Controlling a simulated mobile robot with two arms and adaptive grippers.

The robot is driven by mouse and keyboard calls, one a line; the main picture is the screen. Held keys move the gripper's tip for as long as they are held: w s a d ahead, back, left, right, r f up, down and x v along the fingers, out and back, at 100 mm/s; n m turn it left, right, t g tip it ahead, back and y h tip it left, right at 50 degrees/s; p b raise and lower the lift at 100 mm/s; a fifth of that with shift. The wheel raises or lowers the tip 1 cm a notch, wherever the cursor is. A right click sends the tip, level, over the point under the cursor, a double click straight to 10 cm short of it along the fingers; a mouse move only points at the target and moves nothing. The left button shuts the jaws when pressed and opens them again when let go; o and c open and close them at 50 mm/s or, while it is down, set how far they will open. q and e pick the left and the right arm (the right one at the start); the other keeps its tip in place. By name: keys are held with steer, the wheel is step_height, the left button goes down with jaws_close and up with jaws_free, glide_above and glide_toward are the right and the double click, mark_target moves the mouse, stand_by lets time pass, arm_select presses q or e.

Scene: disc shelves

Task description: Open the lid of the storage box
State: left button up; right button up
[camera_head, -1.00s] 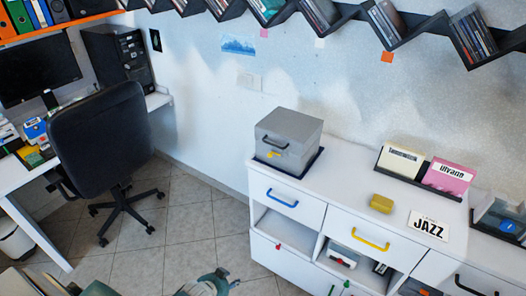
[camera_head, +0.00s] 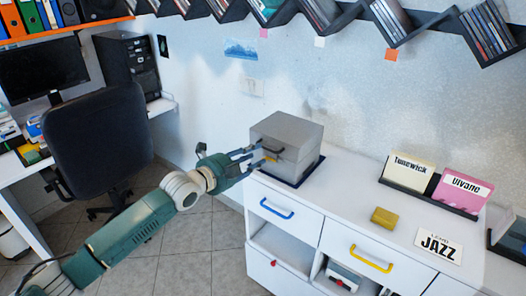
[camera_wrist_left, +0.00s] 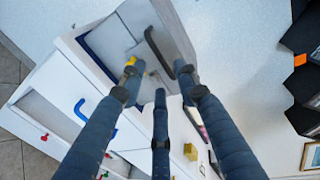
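The grey storage box (camera_head: 287,140) stands on a dark blue base on the white cabinet, with its lid down. Its front has a dark handle (camera_head: 272,150) and a small yellow part below it. My left gripper (camera_head: 252,160) is at the front of the box with its fingers spread and pointing at the handle. In the left wrist view the open fingers (camera_wrist_left: 158,75) point toward the dark handle (camera_wrist_left: 155,48) and the yellow part (camera_wrist_left: 131,60). Contact with the handle cannot be told. My right gripper is not in view.
On the white cabinet top (camera_head: 340,185) are a yellow block (camera_head: 384,217), a JAZZ card (camera_head: 438,246) and a rack with cream and pink sleeves (camera_head: 462,190). A black chair (camera_head: 97,140) stands at the left. Zigzag disc shelves (camera_head: 345,15) hang on the wall above.

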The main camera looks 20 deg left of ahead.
mark_target(283, 140)
arm_select(q)
steer(key=x, duration=0.6)
steer(key=shift+c, duration=0.5)
jaws_close()
